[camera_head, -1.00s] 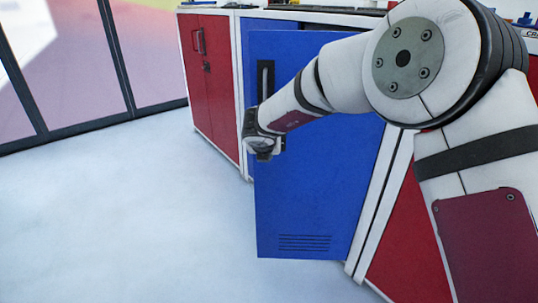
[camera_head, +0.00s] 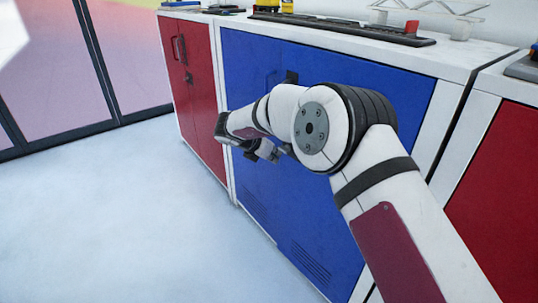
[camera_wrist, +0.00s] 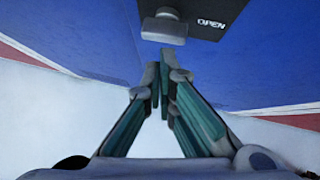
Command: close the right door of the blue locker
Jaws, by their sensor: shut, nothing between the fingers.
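The blue locker (camera_head: 246,62) stands under the white counter. Its right door (camera_head: 345,75), with vent slots low down, now lies flush or nearly flush with the front; my arm covers part of it, so I cannot tell if a small gap is left. My gripper (camera_head: 268,152) is in front of the locker, near where the two doors meet. In the wrist view its fingers (camera_wrist: 163,78) are together and hold nothing. A dark handle plate marked OPEN (camera_wrist: 205,18), with a grey latch, is just beyond the fingertips; I cannot tell if they touch blue.
A red locker (camera_head: 190,80) stands to the left and another red front (camera_head: 505,190) to the right. The white counter (camera_head: 470,55) carries a dark bar (camera_head: 340,27) and small items. The floor (camera_head: 110,220) at left is clear.

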